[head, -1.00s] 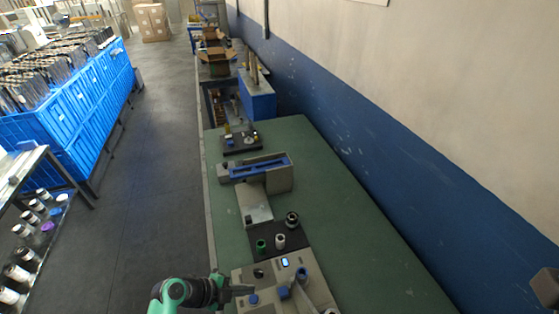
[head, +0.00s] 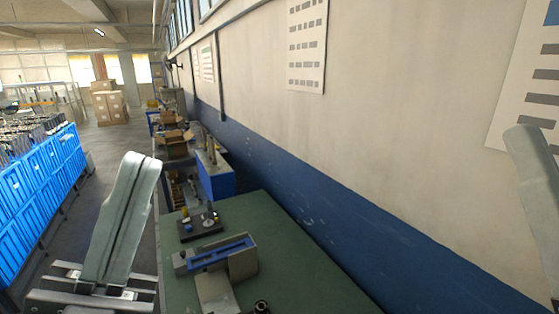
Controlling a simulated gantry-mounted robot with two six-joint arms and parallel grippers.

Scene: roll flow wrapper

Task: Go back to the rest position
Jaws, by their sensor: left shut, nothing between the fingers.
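My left gripper (head: 139,160) stands upright at the lower left of the head view. Its two grey fingers are pressed together with nothing between them, and it appears in front of the aisle and the left edge of the green bench (head: 290,260). A grey finger of my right gripper (head: 530,150) shows at the right edge, in front of the wall. The rest of the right gripper is cut off, so its opening cannot be seen.
On the bench are a grey machine part with a blue channel (head: 222,252) and a dark plate with small parts (head: 200,224). A blue box (head: 217,178) stands beyond. Blue crates (head: 40,190) line the left. The wall (head: 400,130) runs along the right.

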